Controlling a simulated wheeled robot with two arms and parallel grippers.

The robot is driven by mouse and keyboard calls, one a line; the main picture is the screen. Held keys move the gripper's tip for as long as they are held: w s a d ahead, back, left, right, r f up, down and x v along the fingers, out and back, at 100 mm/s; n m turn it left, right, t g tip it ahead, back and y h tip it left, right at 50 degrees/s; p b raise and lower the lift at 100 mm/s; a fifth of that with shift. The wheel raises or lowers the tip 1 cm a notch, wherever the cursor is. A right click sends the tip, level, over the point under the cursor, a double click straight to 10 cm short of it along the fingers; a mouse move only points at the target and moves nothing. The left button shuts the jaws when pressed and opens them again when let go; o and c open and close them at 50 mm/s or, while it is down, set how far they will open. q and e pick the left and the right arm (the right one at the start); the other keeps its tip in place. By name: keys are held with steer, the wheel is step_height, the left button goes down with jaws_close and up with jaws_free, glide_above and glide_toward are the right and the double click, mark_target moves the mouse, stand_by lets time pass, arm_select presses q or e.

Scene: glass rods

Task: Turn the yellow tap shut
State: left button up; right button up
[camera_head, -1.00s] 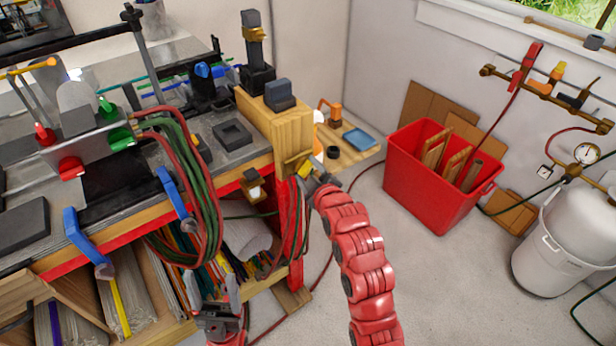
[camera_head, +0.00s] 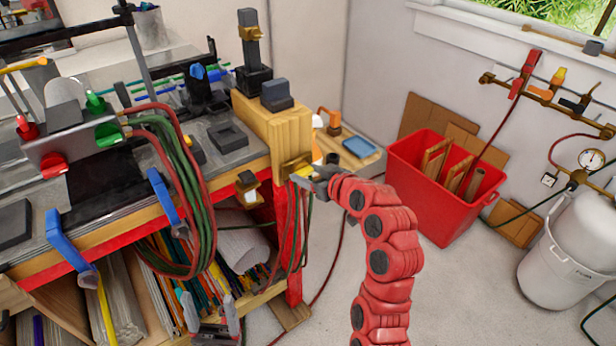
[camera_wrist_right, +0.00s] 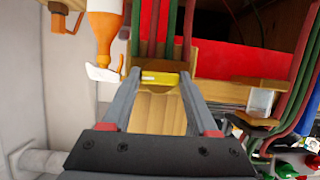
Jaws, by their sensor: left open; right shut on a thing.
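The yellow tap (camera_head: 301,173) sits on a brass-coloured fitting at the right end of the workbench, below a wooden block. My right gripper (camera_head: 312,177) is at it, reaching from the right. In the right wrist view, its two fingers (camera_wrist_right: 158,90) are shut on the yellow tap handle (camera_wrist_right: 160,79), which lies crosswise between the fingertips. The exact handle angle is hard to tell in the head view. My left gripper (camera_head: 211,312) is open and empty at the lower edge, before the shelf of rods, away from the tap.
Red and green hoses (camera_head: 180,180) hang at the bench front, near the tap. A small brass-and-white fitting (camera_head: 249,189) sticks out left of it. An orange-and-white bottle (camera_wrist_right: 104,35) stands close by in the wrist view. A red bin (camera_head: 440,215) stands on the floor to the right.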

steer(key=shift+f, duration=0.1)
stand_by(0.5)
steer(key=o, duration=1.3)
steer(key=b+v, duration=0.9)
steer(key=v, duration=0.8)
steer(key=shift+d+r, duration=0.25)
